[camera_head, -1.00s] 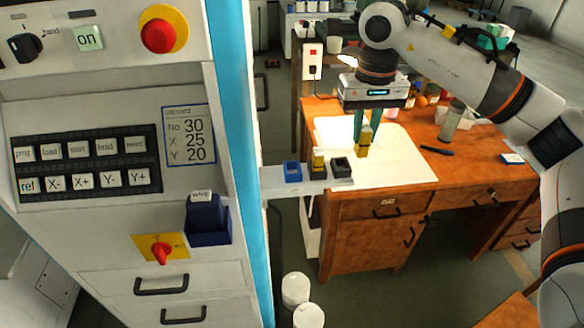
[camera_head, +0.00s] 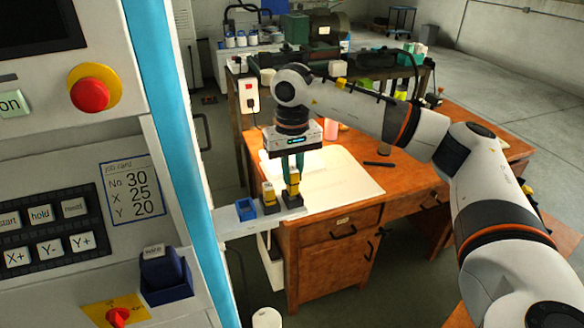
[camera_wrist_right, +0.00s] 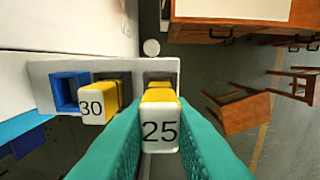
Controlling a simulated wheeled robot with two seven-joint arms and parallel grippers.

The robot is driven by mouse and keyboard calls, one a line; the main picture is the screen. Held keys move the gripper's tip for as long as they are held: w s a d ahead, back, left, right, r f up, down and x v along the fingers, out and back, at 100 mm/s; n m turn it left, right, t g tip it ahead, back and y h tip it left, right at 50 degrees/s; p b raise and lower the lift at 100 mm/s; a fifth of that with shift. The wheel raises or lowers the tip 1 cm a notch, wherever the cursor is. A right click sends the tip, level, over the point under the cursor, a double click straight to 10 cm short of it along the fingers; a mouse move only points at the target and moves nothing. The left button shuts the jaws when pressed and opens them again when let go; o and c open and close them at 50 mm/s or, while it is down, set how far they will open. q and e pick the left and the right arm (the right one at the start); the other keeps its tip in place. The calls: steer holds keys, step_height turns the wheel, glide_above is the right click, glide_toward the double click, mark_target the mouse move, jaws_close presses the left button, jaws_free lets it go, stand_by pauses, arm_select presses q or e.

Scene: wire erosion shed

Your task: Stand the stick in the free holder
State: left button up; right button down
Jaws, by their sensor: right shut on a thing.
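My right gripper (camera_head: 292,162) has green fingers shut on a yellow stick (camera_head: 294,182). The stick's pale end shows "25" in the right wrist view (camera_wrist_right: 160,132). It is upright over the right black holder (camera_head: 297,202), its lower end at the holder's mouth; I cannot tell how far in it is. A second yellow stick (camera_head: 268,192), marked "30" in the wrist view (camera_wrist_right: 98,103), stands in the middle dark holder (camera_head: 270,208). The blue holder (camera_head: 246,208) at the left is empty. My left gripper is not in view.
The holders sit in a row on a pale shelf (camera_head: 235,224) jutting from the machine. A job card (camera_head: 131,187) reads No 30, X 25, Y 20. A wooden desk (camera_head: 400,178) with a white sheet (camera_head: 345,185) stands behind. A dark pen (camera_head: 379,164) lies there.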

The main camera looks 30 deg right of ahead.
mark_target(292, 168)
steer(key=shift+f, duration=0.1)
steer(key=shift+f+b, duration=0.55)
steer(key=shift+f, duration=0.05)
steer(key=c, duration=1.3)
jaws_free()
steer(key=shift+r, duration=0.1)
steer(key=shift+r+p, duration=0.25)
steer(key=shift+p, duration=0.05)
step_height(292, 168, up, 11)
steer(key=shift+w+r, duration=0.1)
steer(key=shift+r, duration=0.75)
